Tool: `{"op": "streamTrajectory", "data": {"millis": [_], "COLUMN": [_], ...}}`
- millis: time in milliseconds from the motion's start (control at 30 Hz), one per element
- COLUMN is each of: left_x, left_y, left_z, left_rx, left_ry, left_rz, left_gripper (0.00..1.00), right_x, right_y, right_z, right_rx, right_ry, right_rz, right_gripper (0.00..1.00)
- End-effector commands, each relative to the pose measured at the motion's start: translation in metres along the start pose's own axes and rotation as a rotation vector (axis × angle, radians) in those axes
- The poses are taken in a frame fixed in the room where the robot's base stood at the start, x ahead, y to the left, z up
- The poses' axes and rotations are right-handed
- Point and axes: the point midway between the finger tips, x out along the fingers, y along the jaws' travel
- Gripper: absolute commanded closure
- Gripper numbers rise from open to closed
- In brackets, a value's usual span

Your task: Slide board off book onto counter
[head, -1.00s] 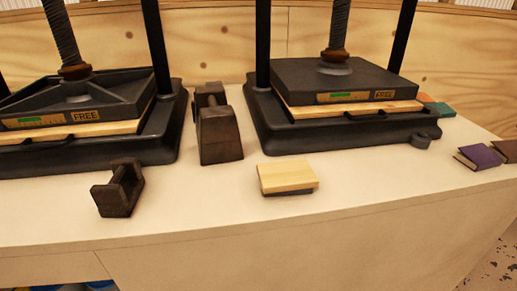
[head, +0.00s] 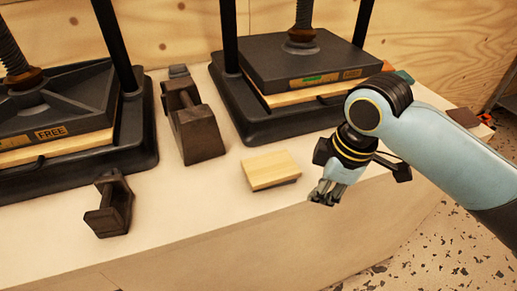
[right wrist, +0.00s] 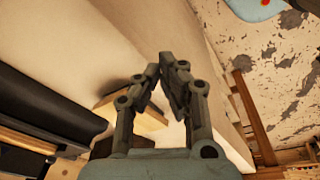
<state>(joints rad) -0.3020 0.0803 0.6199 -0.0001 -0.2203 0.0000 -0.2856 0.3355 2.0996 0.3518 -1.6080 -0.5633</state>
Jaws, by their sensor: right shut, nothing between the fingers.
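A pale wooden board (head: 270,169) lies on a dark book (head: 287,184) near the front edge of the counter (head: 225,205). Only a thin strip of the book shows under the board. My right gripper (head: 326,192) is shut and empty, just right of the board and apart from it in the head view. In the right wrist view the shut fingertips (right wrist: 172,60) meet in front of the pale counter, and part of the board (right wrist: 150,118) shows behind the fingers. My left gripper is not in view.
Two dark presses (head: 245,115) with wooden boards in them stand at the back, one reading FREE (head: 50,133). A dark weight (head: 198,135) and a dark wooden cradle-like block (head: 110,207) stand left of the board. The counter's front drops to a speckled floor (head: 420,250).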

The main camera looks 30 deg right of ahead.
Motion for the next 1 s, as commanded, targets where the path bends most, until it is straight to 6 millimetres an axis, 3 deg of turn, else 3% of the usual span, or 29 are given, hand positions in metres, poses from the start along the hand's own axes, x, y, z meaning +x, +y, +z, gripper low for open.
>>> {"op": "streamTrajectory", "data": {"millis": [300, 500, 667, 1000], "left_x": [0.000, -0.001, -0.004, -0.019], "left_y": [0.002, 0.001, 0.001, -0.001], "left_z": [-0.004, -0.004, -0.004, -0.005], "left_rx": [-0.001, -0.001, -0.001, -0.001], "left_ry": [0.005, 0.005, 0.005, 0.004], "left_rz": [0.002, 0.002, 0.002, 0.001], "left_gripper": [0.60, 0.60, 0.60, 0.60], "right_x": [0.001, -0.012, -0.012, -0.007], "right_y": [0.080, 0.118, 0.114, 0.076], "right_z": [-0.006, -0.006, -0.017, -0.075], "right_rx": [-0.380, -0.536, -0.557, -0.554], "right_ry": [-0.003, 0.026, 0.037, 0.039], "right_rz": [-0.111, -0.160, -0.168, -0.168], "right_gripper": [1.00, 1.00, 1.00, 1.00]}}
